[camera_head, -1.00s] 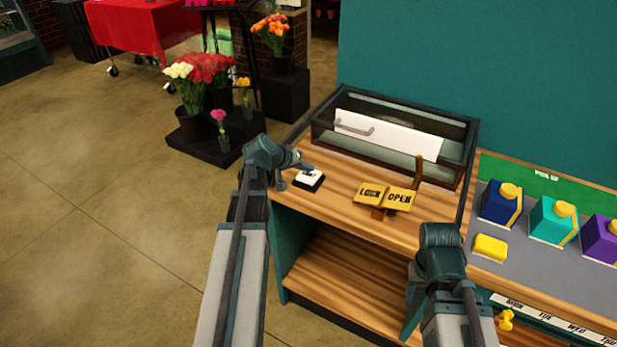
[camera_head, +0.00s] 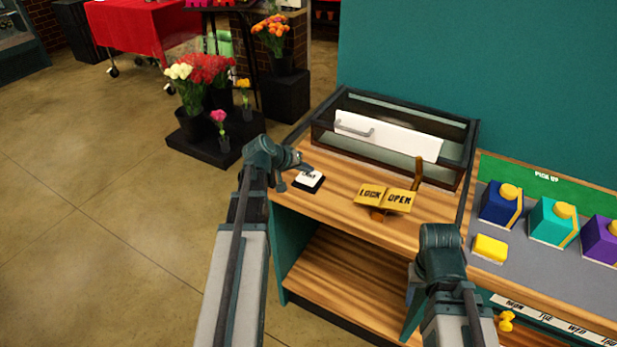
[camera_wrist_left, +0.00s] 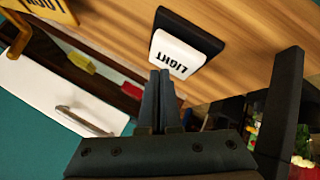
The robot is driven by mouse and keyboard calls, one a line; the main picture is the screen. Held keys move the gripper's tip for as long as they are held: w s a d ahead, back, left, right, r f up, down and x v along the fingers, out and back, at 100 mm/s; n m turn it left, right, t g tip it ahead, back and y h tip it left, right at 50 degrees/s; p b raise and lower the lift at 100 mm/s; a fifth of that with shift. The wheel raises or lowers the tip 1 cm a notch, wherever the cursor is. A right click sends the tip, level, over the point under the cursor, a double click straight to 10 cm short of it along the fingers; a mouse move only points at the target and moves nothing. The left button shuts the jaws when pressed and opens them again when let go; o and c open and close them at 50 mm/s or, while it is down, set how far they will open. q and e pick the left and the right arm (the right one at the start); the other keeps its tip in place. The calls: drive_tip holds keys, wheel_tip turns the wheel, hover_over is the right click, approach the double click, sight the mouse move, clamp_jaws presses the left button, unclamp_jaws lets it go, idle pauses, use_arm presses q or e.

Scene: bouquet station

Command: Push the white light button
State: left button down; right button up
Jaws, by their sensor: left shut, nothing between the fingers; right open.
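The white light button (camera_head: 311,178) sits on a black base at the left end of the wooden counter. In the left wrist view the white button (camera_wrist_left: 176,55) shows the word LIGHT, upside down. My left gripper (camera_head: 306,168) is shut and empty, with its tips at the button's edge. In the left wrist view its closed fingers (camera_wrist_left: 160,76) overlap the lower left edge of the white cap; I cannot tell whether they touch or press it. My right gripper (camera_head: 412,288) is open, low in front of the counter, mostly hidden behind its wrist.
A yellow LOCK/OPEN sign (camera_head: 385,198) stands right of the button. Behind is a glass-sided case (camera_head: 322,128) with a white handled panel (camera_head: 400,138). Colored boxes (camera_head: 552,222) sit on the grey pick-up area at right.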

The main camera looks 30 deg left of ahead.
sight(307, 177)
use_arm(q)
drive_tip(key=shift+f, duration=0.1)
idle(0.6)
drive_tip(key=shift+f+b, duration=0.35)
drive_tip(key=shift+b, duration=0.1)
drive_tip(key=shift+f, duration=0.15)
idle(0.5)
drive_tip(key=shift+r+p, duration=0.5)
drive_tip(key=shift+r, duration=0.15)
drive_tip(key=shift+r, duration=0.1)
wheel_tip(307, 177, up, 6)
drive_tip(key=p, duration=0.6)
